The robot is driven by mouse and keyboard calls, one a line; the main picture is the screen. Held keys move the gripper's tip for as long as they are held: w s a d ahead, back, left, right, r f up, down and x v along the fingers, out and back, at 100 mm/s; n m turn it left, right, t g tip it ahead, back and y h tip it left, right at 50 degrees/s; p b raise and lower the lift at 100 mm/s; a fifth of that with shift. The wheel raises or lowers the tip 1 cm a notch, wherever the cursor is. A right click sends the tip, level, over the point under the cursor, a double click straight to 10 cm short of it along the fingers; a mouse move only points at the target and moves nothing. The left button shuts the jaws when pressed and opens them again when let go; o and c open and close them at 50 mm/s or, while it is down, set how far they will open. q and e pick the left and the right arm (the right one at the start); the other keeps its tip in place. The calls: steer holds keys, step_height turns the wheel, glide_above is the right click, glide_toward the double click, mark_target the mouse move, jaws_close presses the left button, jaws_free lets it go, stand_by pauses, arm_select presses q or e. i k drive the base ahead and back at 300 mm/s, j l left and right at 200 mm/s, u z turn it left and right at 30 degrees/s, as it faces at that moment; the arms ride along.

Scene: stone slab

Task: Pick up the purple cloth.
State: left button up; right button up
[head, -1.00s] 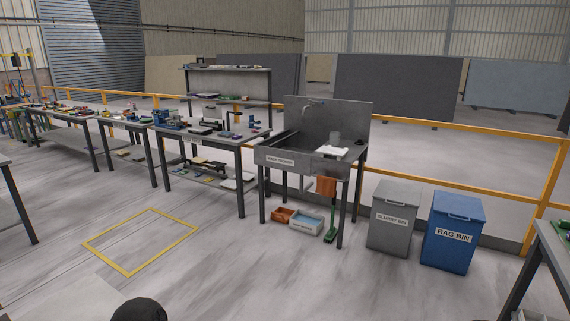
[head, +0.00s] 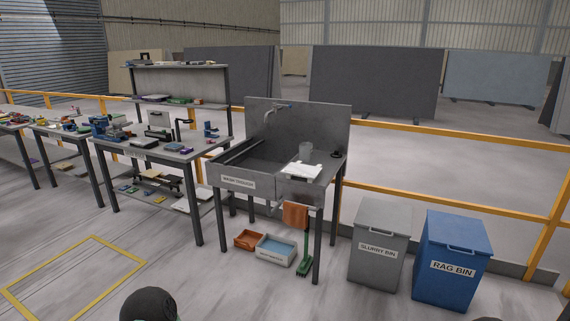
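I cannot make out a purple cloth for certain in the head view. Small items of several colours, too small to tell apart, lie on the workbench (head: 196,152) left of the sink and on its lower shelf. An orange cloth (head: 295,216) hangs at the front of the grey sink (head: 236,194). A white cloth or sheet (head: 301,170) lies on the sink's right side. Neither of my grippers is in view.
A grey slurry bin (head: 379,245) and a blue rag bin (head: 452,262) stand right of the sink. An orange tray (head: 248,240), a pale tub (head: 275,250) and a green brush (head: 304,268) are under it. Open floor with a yellow outline (head: 75,280) lies in front.

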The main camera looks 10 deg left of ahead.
mark_target(188, 150)
steer(key=i+j+u, duration=0.2)
steer(key=i+u, duration=1.05)
steer(key=i+l+u, duration=0.4)
steer(key=i+j+z, duration=0.1)
steer(key=i, duration=0.35)
steer(key=i+j, duration=0.15)
steer(key=i, duration=0.3)
steer(key=i+j+z, duration=0.15)
steer(key=i, duration=0.25)
